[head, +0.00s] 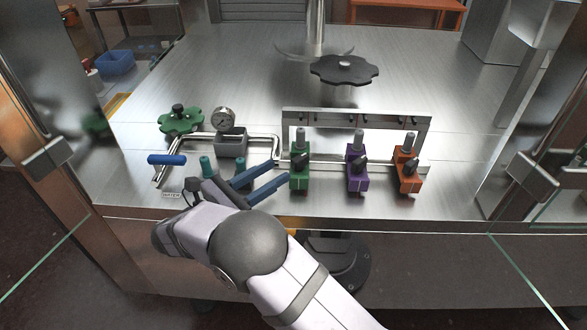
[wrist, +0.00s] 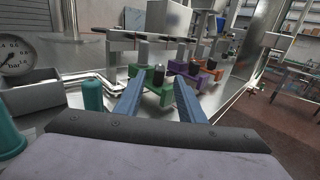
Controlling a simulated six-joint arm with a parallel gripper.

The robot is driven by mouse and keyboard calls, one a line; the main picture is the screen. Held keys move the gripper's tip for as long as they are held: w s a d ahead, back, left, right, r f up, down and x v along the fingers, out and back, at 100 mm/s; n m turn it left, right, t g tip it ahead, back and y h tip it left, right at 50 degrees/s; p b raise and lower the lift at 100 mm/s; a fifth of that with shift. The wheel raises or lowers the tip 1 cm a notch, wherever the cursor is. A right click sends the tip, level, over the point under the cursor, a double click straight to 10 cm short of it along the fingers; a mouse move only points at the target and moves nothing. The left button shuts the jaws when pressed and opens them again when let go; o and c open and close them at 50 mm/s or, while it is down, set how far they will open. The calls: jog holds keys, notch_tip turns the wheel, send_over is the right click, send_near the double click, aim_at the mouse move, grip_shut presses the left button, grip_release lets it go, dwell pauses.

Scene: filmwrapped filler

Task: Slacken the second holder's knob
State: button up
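Three holders stand in a row along the front of the steel table: green (head: 300,181), purple (head: 357,181) and orange (head: 409,183). Each carries a black knob and a grey upright cylinder. The second holder is the purple one; its black knob (head: 359,160) faces the front. In the wrist view the purple holder (wrist: 176,87) is behind the green holder (wrist: 136,71), partly hidden. My gripper (head: 281,171) has two blue fingers, apart and empty, just left of the green holder. In the wrist view the green holder's black knob (wrist: 158,74) appears between the fingertips.
A metal rail frame (head: 355,112) stands behind the holders. To the left are a pressure gauge (head: 224,118), a green handwheel (head: 181,121), a blue-handled lever (head: 167,160) and teal posts (head: 207,166) near my wrist. A black handwheel (head: 344,70) stands at the back. Glass panels flank the table.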

aim_at(293, 162)
jog(key=shift+w+d+r, duration=0.1)
jog(key=shift+w+d, duration=0.15)
jog(key=shift+p+x, duration=1.6)
jog(key=shift+x, duration=1.7)
grip_shut()
